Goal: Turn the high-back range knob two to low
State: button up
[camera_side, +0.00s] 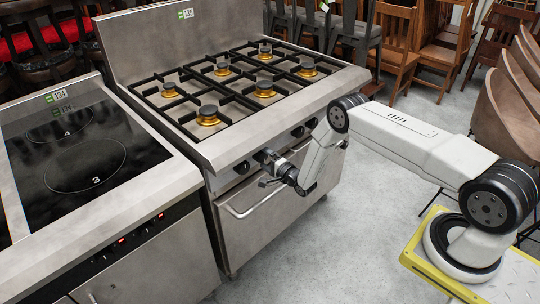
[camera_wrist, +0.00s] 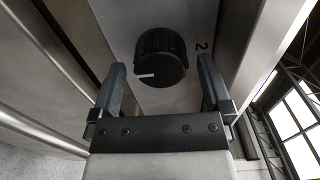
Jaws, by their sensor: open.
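The high-back range (camera_side: 150,45) is a steel cooker with several brass-ringed burners under black grates. Its front panel carries a row of black knobs. In the wrist view, a round black knob (camera_wrist: 160,50) with a white pointer line sits beside a printed "2" (camera_wrist: 202,47). The pointer lies to the left and slightly down in that picture. My gripper (camera_wrist: 161,66) is open, with one finger on each side of the knob in that view; I see no contact. In the side view my gripper (camera_side: 268,170) is at the front panel, close to the knobs, partly hiding them.
The oven door handle (camera_side: 262,198) runs below the knobs, near my gripper. An induction cooker (camera_side: 105,190) stands at the left. Wooden chairs (camera_side: 395,45) stand behind, and brown chairs (camera_side: 508,105) at the right. The grey floor before the range is clear.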

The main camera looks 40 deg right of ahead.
jog(key=s, duration=0.6)
jog(key=shift+s, duration=0.25)
jog(key=shift+r, duration=0.1)
jog(key=r+n+g, duration=0.1)
jog(key=r, duration=0.1)
jog(key=w+a+r+n+g, duration=0.1)
jog(key=r+n, duration=0.1)
jog(key=r, duration=0.1)
jog(key=w+a+r+n+g, duration=0.1)
jog(key=r, duration=0.1)
jog(key=shift+a+r+n+g+y, duration=0.2)
jog(key=shift+a+n+g+y, duration=0.05)
jog(key=shift+n+g+y, duration=0.05)
jog(key=s+a+r+n+g, duration=0.2)
jog(key=s+r+n+g, duration=0.2)
jog(key=s, duration=0.5)
jog(key=s+a+r+n+g, duration=0.2)
jog(key=s+r+n+g, duration=0.2)
jog(key=s, duration=0.5)
jog(key=s+a+r+n+g, duration=0.3)
jog(key=s+r+n, duration=0.2)
jog(key=s+r, duration=0.2)
jog(key=shift+s+n+g, duration=0.3)
jog(key=shift+s+g, duration=0.1)
jog(key=shift+s, duration=0.6)
